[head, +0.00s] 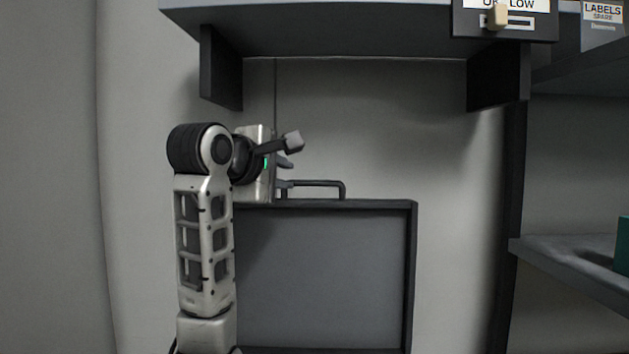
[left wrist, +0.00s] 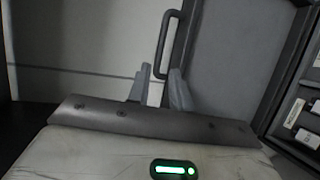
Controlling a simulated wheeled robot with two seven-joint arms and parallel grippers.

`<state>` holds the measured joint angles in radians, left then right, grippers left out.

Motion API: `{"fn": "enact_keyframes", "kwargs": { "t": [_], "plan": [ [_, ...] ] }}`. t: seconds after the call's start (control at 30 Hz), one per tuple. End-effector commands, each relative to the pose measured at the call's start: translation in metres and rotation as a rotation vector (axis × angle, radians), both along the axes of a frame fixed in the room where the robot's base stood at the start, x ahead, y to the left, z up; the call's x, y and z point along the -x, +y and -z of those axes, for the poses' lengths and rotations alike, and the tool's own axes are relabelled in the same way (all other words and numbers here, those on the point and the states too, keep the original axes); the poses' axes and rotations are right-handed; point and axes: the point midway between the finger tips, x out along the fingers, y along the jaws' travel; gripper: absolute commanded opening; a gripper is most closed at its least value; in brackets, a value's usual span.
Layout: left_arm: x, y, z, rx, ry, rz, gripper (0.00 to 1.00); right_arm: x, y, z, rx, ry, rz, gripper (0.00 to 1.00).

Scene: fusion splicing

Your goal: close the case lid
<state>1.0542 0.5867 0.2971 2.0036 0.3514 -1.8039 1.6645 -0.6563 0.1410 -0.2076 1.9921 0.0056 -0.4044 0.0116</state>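The case lid (head: 325,270) stands open and upright, a grey panel with a dark frame, below the overhead shelf. It also shows in the left wrist view (left wrist: 232,60). A dark handle (head: 343,188) sticks up from its top edge. My left gripper (head: 287,175) is at the lid's upper left, beside the left end of the handle. In the left wrist view its two fingers (left wrist: 156,90) stand apart with a gap between them, close to the near end of the handle (left wrist: 164,45). I cannot tell whether they touch it. My right gripper is not in view.
A grey shelf (head: 350,30) with dark brackets hangs above the lid. A switch panel (head: 540,28) is at its upper right. Another shelf (head: 570,262) with a green object (head: 622,245) is at the right. Small light items (left wrist: 294,113) sit in a dark case part in the left wrist view.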

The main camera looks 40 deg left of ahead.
Motion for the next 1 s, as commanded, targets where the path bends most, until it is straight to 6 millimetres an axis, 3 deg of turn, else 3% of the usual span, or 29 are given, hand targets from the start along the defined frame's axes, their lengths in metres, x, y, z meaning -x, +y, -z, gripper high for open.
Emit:
{"fn": "enact_keyframes", "kwargs": {
  "t": [0.3, 0.5, 0.7, 1.0],
  "plan": [
    [-0.066, 0.020, 0.015, 0.002, 0.006, 0.002, 0.21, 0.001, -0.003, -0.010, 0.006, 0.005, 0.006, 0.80],
    [-0.096, 0.029, 0.022, 0.001, 0.004, 0.002, 0.21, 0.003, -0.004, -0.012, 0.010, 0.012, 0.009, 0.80],
    [-0.109, 0.033, 0.026, 0.000, 0.002, 0.001, 0.21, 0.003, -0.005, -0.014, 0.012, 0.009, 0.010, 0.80],
    [-0.110, 0.033, 0.027, 0.000, 0.001, 0.001, 0.18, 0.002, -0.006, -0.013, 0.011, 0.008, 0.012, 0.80]
  ]
}}
